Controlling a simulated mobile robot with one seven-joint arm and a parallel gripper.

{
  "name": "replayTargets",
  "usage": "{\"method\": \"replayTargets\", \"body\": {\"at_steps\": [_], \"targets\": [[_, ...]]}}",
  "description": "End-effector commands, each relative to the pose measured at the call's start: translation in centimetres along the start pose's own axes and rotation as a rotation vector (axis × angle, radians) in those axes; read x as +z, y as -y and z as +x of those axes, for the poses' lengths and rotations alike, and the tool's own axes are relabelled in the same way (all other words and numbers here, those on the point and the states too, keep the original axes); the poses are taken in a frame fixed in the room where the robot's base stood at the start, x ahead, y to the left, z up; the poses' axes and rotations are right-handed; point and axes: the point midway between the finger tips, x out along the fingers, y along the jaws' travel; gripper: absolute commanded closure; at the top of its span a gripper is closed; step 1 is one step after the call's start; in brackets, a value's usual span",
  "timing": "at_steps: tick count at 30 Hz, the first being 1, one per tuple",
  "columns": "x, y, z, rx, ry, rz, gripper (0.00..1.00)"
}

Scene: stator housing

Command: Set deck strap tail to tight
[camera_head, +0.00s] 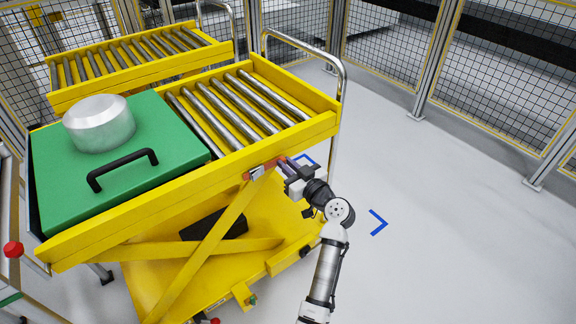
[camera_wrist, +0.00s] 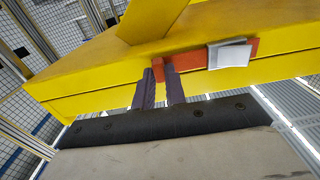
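The deck strap (camera_head: 264,169) is an orange-red band with a silver buckle (camera_head: 256,173) on the yellow side rail of the near roller cart. In the wrist view the strap (camera_wrist: 190,63) runs along the rail, with its buckle (camera_wrist: 229,54) to the right. The strap tail (camera_wrist: 158,73) is the short orange end at the left. My gripper (camera_head: 285,165) is at this end, beside the rail. In the wrist view its two dark fingers (camera_wrist: 160,80) are close together with the orange tail between them. The fingers partly hide the tail.
A green lidded box (camera_head: 150,195) with a black handle and a metal cylinder (camera_head: 100,122) sits on the cart's left part. Bare rollers (camera_head: 240,105) lie to its right. A metal rail (camera_head: 335,110) stands at the cart's right end. Floor right of the cart is clear up to mesh fencing.

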Motion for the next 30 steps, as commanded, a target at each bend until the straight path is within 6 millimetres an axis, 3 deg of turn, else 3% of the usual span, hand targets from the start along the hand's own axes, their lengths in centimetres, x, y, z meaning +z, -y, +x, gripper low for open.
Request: {"method": "replayTargets", "body": {"at_steps": [10,21,30], "targets": [[0.2,-0.4,0.0,0.001,-0.001,-0.001,1.00],[0.5,-5.2,0.0,0.003,-0.003,-0.003,1.00],[-0.1,-6.6,0.0,0.004,-0.001,0.000,1.00]]}}
